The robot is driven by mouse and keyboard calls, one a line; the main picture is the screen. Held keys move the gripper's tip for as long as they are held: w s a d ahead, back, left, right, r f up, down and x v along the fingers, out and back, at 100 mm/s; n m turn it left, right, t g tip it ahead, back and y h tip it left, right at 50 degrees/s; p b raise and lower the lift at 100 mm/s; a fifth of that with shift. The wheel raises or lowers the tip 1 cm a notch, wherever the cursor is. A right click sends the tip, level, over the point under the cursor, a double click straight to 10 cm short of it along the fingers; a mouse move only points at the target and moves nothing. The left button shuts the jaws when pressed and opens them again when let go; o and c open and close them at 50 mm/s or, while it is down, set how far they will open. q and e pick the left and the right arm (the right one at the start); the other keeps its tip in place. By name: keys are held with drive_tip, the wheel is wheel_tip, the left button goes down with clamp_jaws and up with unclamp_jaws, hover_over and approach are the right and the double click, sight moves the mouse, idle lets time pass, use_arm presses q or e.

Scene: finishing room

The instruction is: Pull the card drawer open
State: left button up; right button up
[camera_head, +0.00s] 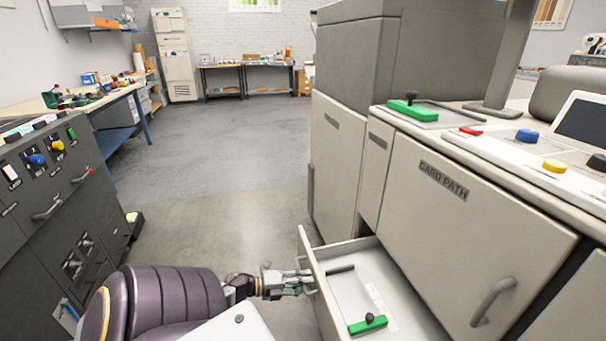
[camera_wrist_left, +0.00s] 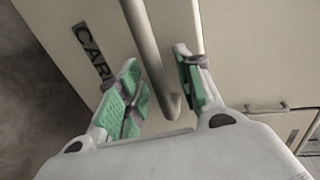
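The card drawer (camera_head: 420,318) stands pulled out from the beige machine, at the bottom of the head view. Its inside shows a pale plate, a green bar with a black knob (camera_head: 368,324) and a dark strip. My left gripper (camera_head: 304,281) is at the handle on the drawer's outer front. In the left wrist view, the grey bar handle (camera_wrist_left: 152,60) lies between the green-padded fingers of my left gripper (camera_wrist_left: 160,88). The fingers are apart, with gaps beside the bar. A label (camera_wrist_left: 92,55) starting "CAR" is partly hidden. My right gripper is not in view.
A beige door labelled "CARD PATH" (camera_head: 480,225) with its own handle is right of the drawer. A dark cabinet with knobs (camera_head: 60,205) stands at left. A blue-legged workbench (camera_head: 112,98) is behind it. Open grey floor (camera_head: 215,175) lies between.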

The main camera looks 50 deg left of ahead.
use_arm(q)
drive_tip(key=v, duration=1.2)
idle(0.3)
drive_tip(key=shift+s+a+f, duration=0.1)
idle(0.6)
